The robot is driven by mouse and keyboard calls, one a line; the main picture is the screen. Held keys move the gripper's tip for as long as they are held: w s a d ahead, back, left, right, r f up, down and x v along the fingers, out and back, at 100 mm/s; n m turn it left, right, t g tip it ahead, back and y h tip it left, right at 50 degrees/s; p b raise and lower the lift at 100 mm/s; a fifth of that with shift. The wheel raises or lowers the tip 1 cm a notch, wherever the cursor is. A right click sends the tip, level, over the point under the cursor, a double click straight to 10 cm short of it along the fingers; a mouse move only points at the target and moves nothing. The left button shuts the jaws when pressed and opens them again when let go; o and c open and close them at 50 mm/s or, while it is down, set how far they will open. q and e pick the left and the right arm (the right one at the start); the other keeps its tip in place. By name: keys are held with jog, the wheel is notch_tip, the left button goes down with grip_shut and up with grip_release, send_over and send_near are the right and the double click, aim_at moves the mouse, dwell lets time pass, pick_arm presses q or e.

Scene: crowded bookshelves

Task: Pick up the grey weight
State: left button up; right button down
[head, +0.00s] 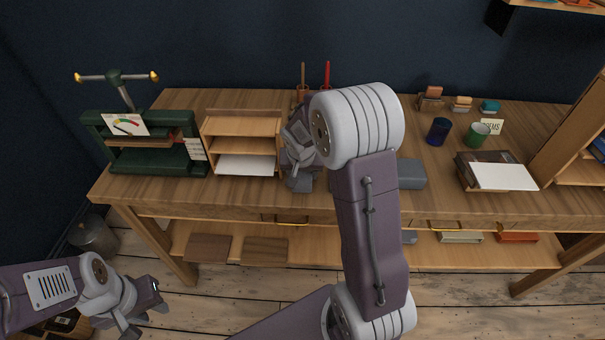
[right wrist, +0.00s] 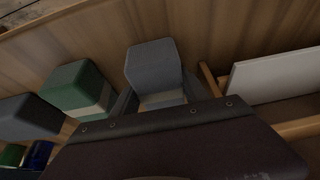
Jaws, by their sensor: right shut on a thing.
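The grey weight (right wrist: 153,65) is a block with a paler band low on its near side, in the right wrist view. My right gripper (right wrist: 158,98) is shut on it, with a finger on each side. In the head view my right gripper (head: 299,180) is at the table, just right of the wooden paper shelf, and I cannot clearly tell the weight apart there. My left gripper (head: 146,306) is open and empty, low at the left in front of the table.
A green block (right wrist: 78,88) and another grey block (head: 411,174) stand beside the held one. The wooden paper shelf (head: 241,123) is close on the left, with a green press (head: 150,160) beyond. Cups, books and small boxes stand at the right.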

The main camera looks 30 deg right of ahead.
jog(key=shift+w+r+p, duration=0.1)
jog(key=shift+r+p, duration=0.3)
jog(key=shift+r, duration=0.15)
jog(key=r, duration=0.2)
jog(key=r+p, duration=0.1)
jog(key=r, duration=0.1)
jog(key=shift+d+r, duration=0.1)
jog(key=shift+d, duration=0.3)
jog(key=s+d+r, duration=0.1)
jog(key=d+r, duration=0.1)
jog(key=d, duration=0.1)
jog(key=s+d+r+p, duration=0.1)
jog(key=d+r, duration=0.1)
jog(key=d, duration=0.2)
jog(key=s+d+r, duration=0.1)
jog(key=d+r, duration=0.1)
jog(key=d, duration=0.1)
jog(key=shift+s+d+r, duration=0.2)
jog(key=shift+s+d, duration=0.05)
jog(key=shift+s, duration=0.05)
